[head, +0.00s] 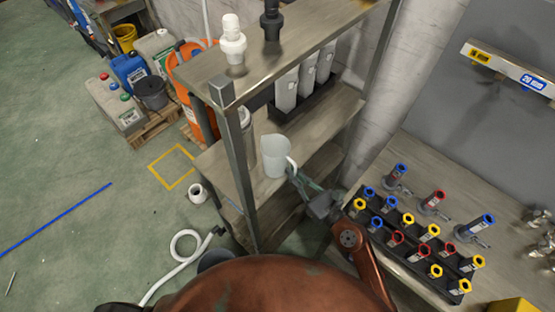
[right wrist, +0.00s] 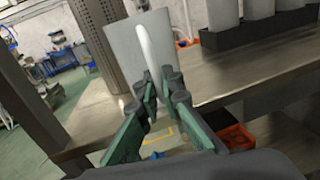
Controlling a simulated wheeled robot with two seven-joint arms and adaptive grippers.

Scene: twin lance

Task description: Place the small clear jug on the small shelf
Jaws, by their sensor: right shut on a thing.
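The small clear jug (head: 275,157) is pale and translucent and looks upright, at the middle board (head: 318,126) of a metal-framed shelf unit. My right gripper (head: 293,176) is on its right side, shut on the jug's white handle. In the right wrist view the fingers (right wrist: 160,88) close around the lower handle, with the jug (right wrist: 125,50) just beyond. I cannot tell whether the jug's base touches the board. My left gripper is not in view.
A metal post (head: 238,165) stands just left of the jug. White containers (head: 286,92) in a black tray stand behind it. White and black fittings (head: 232,40) are on the top board. A bench at right holds a rack of coloured valves (head: 405,235).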

